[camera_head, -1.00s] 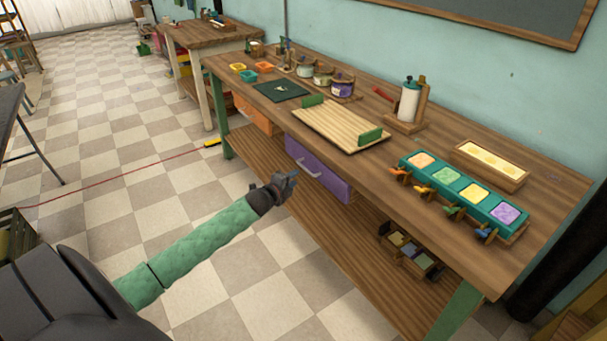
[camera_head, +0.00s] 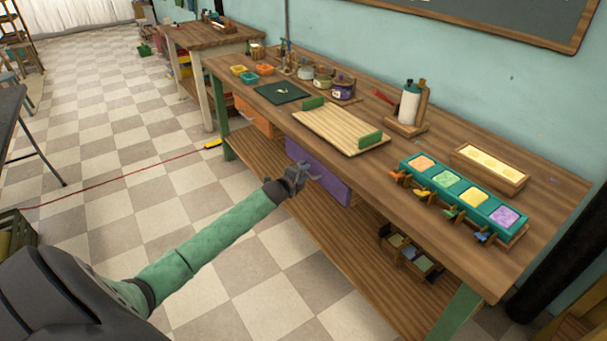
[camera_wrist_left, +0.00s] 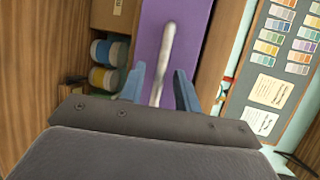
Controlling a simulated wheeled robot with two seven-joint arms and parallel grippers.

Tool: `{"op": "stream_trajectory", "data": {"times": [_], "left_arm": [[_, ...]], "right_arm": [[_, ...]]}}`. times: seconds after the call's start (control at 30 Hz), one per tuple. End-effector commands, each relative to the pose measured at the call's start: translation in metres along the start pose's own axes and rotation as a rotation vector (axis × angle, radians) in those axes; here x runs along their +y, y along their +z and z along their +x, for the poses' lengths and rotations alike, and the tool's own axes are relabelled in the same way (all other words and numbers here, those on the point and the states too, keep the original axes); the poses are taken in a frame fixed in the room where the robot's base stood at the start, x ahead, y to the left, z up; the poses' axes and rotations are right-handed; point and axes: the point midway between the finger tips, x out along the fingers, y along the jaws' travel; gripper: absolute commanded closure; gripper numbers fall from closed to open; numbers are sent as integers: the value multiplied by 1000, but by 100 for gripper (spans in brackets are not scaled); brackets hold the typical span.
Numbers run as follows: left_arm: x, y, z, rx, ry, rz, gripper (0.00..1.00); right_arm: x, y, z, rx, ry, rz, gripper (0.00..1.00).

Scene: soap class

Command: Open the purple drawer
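The purple drawer (camera_head: 325,178) sits under the front edge of the wooden workbench, and it looks closed. Its pale bar handle (camera_wrist_left: 165,62) shows in the left wrist view against the purple front (camera_wrist_left: 188,25). My left gripper (camera_head: 303,174) is at the drawer front and partly covers the handle in the head view. In the left wrist view my left gripper (camera_wrist_left: 159,88) is open, with one blue-grey finger on each side of the handle. I cannot tell if the fingers touch it. My right gripper is not in view.
The workbench top (camera_head: 400,175) holds a wooden tray (camera_head: 340,130), a teal soap mold (camera_head: 463,193) and several jars. An orange drawer (camera_head: 253,117) is left of the purple one. A lower shelf (camera_head: 340,255) runs underneath, with small boxes.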

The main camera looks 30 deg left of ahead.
Motion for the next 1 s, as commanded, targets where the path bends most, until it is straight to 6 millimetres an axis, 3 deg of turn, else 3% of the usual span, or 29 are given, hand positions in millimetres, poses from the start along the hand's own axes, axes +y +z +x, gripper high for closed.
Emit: {"op": "stream_trajectory", "data": {"times": [0.17, 0.37, 0.73, 1.0], "left_arm": [[0, 0, 0, 0, 0, 0, 68], [0, 0, 0, 0, 1, 0, 100], [2, 3, -6, 0, 3, 0, 100], [9, 16, -40, 0, 6, 2, 100]], "right_arm": [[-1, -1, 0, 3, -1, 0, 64], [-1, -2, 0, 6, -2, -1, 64], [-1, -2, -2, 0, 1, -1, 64], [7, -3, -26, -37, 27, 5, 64]]}}
